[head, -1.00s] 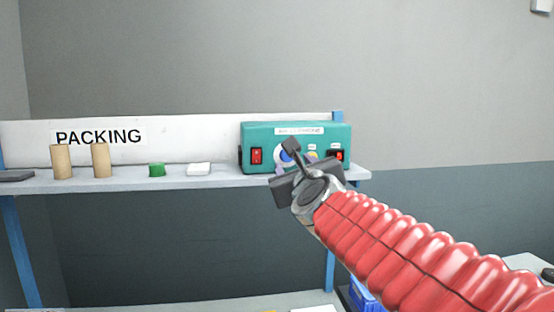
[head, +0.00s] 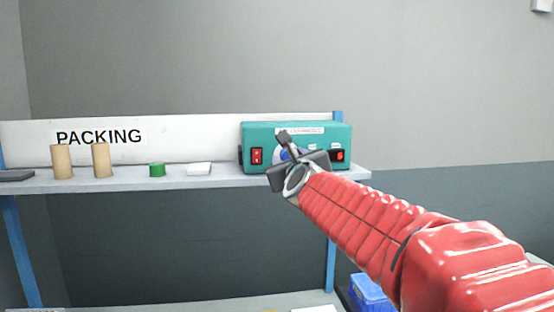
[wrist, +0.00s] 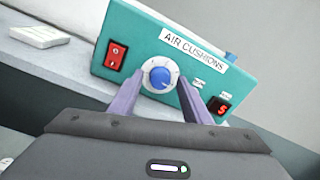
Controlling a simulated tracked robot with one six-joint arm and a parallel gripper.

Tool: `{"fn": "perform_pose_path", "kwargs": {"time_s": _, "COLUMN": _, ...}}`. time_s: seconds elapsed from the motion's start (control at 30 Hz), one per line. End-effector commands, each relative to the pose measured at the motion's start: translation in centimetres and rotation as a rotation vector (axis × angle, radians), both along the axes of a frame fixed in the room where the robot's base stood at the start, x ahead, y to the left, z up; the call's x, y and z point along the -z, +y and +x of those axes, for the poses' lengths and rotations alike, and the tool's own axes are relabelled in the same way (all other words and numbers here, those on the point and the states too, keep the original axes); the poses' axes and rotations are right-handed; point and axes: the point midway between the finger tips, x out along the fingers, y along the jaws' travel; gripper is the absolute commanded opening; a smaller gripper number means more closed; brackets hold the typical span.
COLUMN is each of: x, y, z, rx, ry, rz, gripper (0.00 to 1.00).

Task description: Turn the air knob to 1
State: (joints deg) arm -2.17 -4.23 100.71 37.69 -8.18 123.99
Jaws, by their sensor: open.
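The teal machine labelled AIR CUSHIONS (head: 262,132) stands on the shelf at the right. In the wrist view its blue air knob with a white surround (wrist: 160,77) faces me, with a light pointer mark on it. A small red display (wrist: 223,108) appears to read 5. A red switch (wrist: 115,53) is left of the knob. My gripper (wrist: 160,98) is open, with one purple finger on each side of the knob's lower part; I cannot tell whether they touch it. In the head view my gripper (head: 288,160) hides most of the knob.
The shelf (head: 225,182) also holds two cardboard tubes (head: 82,160), a green roll (head: 157,170) and a white block (head: 199,169), all left of the machine. A PACKING board (head: 200,140) stands behind. A blue bin (head: 370,290) is below right.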

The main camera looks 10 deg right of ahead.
Motion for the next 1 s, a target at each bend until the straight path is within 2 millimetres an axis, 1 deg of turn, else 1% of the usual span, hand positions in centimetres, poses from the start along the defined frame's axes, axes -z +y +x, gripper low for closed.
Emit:
{"fn": "perform_pose_path", "kwargs": {"time_s": 0.13, "x": -0.01, "y": -0.02, "z": -0.02, "rx": 0.0, "ry": 0.0, "rz": 0.0, "gripper": 0.44}}
{"fn": "perform_pose_path", "kwargs": {"time_s": 0.7, "x": 0.01, "y": -0.02, "z": -0.03, "rx": 0.0, "ry": 0.0, "rz": 0.0, "gripper": 0.04}}
{"fn": "perform_pose_path", "kwargs": {"time_s": 0.73, "x": 0.01, "y": 0.7, "z": -0.04, "rx": -0.004, "ry": 0.0, "rz": 0.003, "gripper": 0.03}}
{"fn": "perform_pose_path", "kwargs": {"time_s": 0.8, "x": 0.01, "y": 0.26, "z": -0.04, "rx": -0.001, "ry": 0.0, "rz": -0.001, "gripper": 0.03}}
{"fn": "perform_pose_path", "kwargs": {"time_s": 1.0, "x": 0.04, "y": 0.11, "z": -0.03, "rx": -0.002, "ry": 0.002, "rz": -0.02, "gripper": 0.03}}
